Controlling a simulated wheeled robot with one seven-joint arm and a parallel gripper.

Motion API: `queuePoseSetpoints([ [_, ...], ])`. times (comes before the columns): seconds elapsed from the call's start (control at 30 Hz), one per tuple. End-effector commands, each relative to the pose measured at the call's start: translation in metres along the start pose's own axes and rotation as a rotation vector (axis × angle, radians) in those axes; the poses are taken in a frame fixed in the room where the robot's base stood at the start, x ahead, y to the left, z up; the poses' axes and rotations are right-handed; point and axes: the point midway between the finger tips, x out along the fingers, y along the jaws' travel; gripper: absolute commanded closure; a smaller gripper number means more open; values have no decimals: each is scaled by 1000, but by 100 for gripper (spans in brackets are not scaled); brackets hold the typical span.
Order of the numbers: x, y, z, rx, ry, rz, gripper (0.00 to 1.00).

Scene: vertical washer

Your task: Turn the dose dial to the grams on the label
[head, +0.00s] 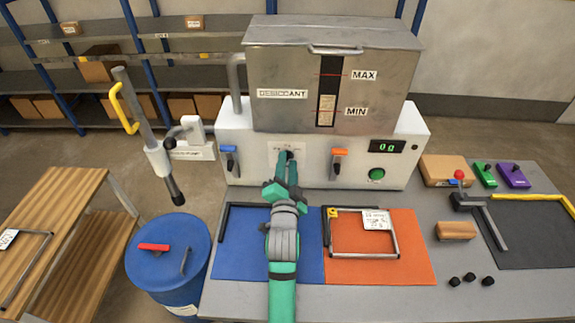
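My gripper (288,168) reaches up to the front of the white machine (315,175), below the desiccant hopper. Its teal fingers are at the small dark dose dial (289,153), which they largely cover. I cannot tell whether they are closed on it. A pale plate with small print sits behind the dial, and its marks are too small to read. A white label (376,219) is on the metal frame (362,252) lying on the orange mat. Its print is too small to read. The green display (387,147) seems to show zeros.
The grey hopper (335,75) has MAX and MIN marks. A blue drum (168,265) stands left. Black knobs and a wooden block (456,230) lie right.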

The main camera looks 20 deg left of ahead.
Motion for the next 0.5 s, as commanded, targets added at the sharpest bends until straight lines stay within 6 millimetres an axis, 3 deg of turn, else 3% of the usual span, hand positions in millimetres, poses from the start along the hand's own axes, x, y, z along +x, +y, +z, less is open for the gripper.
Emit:
queuePoseSetpoints([
  [0.07, 0, 0, 0, 0, 0, 0, 77],
  [0.17, 0, 0, 0, 0, 0, 0, 100],
  [0.5, 0, 0, 0, -18, 1, 0, 100],
])
